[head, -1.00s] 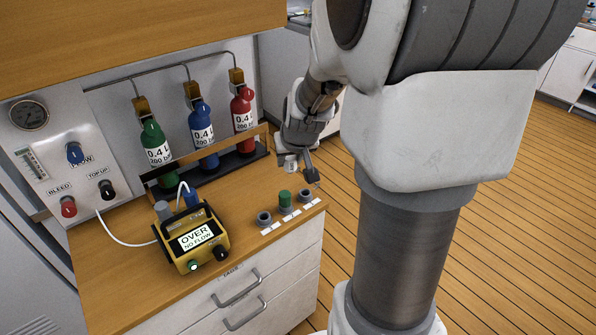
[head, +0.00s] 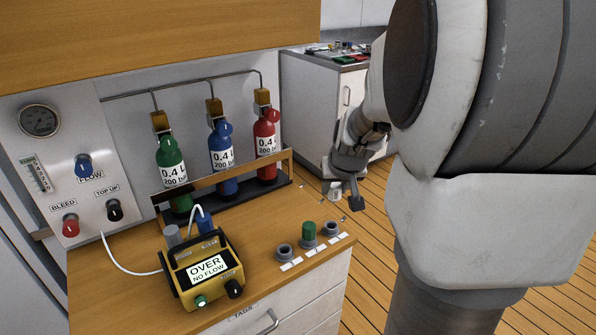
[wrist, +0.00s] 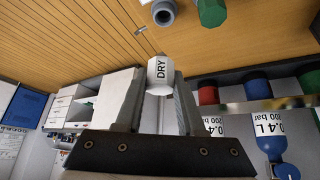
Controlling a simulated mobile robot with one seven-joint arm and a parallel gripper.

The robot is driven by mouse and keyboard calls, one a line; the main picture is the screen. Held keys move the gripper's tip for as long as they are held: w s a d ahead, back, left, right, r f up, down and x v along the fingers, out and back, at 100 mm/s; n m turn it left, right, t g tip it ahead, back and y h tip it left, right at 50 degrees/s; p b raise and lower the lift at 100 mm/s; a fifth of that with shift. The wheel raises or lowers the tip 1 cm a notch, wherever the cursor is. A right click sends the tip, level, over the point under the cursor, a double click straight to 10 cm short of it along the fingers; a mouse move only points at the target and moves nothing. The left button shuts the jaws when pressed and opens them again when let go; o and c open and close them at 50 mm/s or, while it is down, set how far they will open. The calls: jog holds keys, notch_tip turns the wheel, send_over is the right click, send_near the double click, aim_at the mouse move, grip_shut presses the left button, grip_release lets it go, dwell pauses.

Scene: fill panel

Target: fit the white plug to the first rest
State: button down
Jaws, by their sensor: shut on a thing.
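The white plug (wrist: 160,75), marked DRY, sits between the fingertips of my gripper (wrist: 157,84) in the wrist view. My gripper is shut on it. In the head view my gripper (head: 346,194) is beyond the counter's right end, behind and right of the rests, and I cannot make out the plug there clearly. The rests stand in a row on the counter: a left grey ring (head: 283,252) with an open top, a middle one holding a green plug (head: 308,232), and a right grey ring (head: 330,230). White labels lie in front; their writing is too small to read.
A yellow meter (head: 201,272) reading OVER, NO FLOW stands left of the rests, with a white hose (head: 125,242). Green (head: 171,165), blue (head: 222,150) and red (head: 266,142) bottles stand behind a rail. Counter space between rail and rests is mostly clear.

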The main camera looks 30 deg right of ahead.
jog(key=shift+f+b, duration=2.5)
jog(key=shift+f, duration=0.45)
jog(key=shift+f+b, duration=1.4)
jog(key=shift+b, duration=0.1)
jog(key=shift+c, duration=2.2)
grip_release()
jog(key=shift+r, duration=0.15)
